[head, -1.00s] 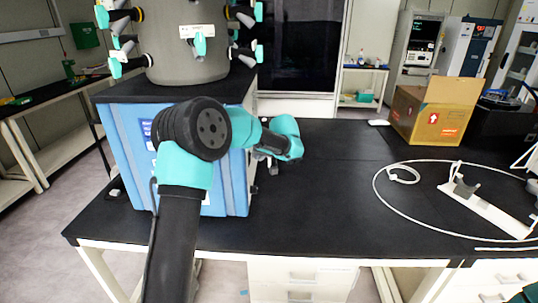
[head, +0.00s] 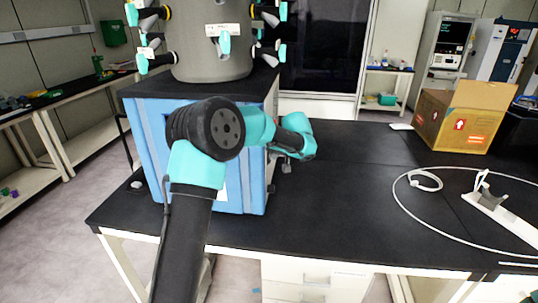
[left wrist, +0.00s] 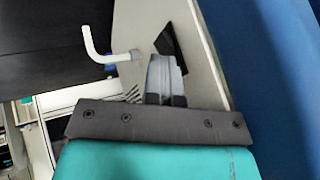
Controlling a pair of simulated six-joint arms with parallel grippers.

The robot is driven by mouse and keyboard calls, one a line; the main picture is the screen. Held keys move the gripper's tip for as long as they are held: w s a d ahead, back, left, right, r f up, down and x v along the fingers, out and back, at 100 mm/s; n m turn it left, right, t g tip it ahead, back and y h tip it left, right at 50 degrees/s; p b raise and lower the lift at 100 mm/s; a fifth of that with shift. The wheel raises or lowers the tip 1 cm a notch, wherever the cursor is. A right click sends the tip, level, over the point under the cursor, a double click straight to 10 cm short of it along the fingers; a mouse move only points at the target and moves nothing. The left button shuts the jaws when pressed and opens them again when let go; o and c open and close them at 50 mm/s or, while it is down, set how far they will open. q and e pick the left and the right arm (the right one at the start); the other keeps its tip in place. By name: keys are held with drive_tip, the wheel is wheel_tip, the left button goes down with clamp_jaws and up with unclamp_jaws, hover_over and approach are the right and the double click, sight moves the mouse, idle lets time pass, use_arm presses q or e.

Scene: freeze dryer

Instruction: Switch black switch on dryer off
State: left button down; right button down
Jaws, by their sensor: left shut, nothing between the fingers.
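The freeze dryer (head: 155,150) is a blue box with a grey drum (head: 212,55) on top, standing at the left of the black bench. My left arm reaches across its front. My left gripper (head: 284,166) is beside the dryer's right side, small and partly hidden by my wrist. In the left wrist view the shut, empty fingers (left wrist: 165,78) lie close to a beige panel. A dark, slanted piece (left wrist: 171,43) on this panel, just beyond the fingertips, looks like the black switch. I cannot tell its position or whether the fingers touch it. My right gripper is not in view.
A bent white tube (left wrist: 97,48) sticks out beside the fingers. On the bench, a white hose loop (head: 400,205) and a pale stand (head: 490,210) lie to the right, with a cardboard box (head: 455,125) behind. The bench middle is clear.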

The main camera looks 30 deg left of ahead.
use_arm(q)
drive_tip(key=shift+r, duration=0.8)
drive_tip(key=w+d+v, duration=0.1)
drive_tip(key=v, duration=1.1)
drive_tip(key=shift+f, duration=0.25)
drive_tip(key=shift+w+d, duration=0.1)
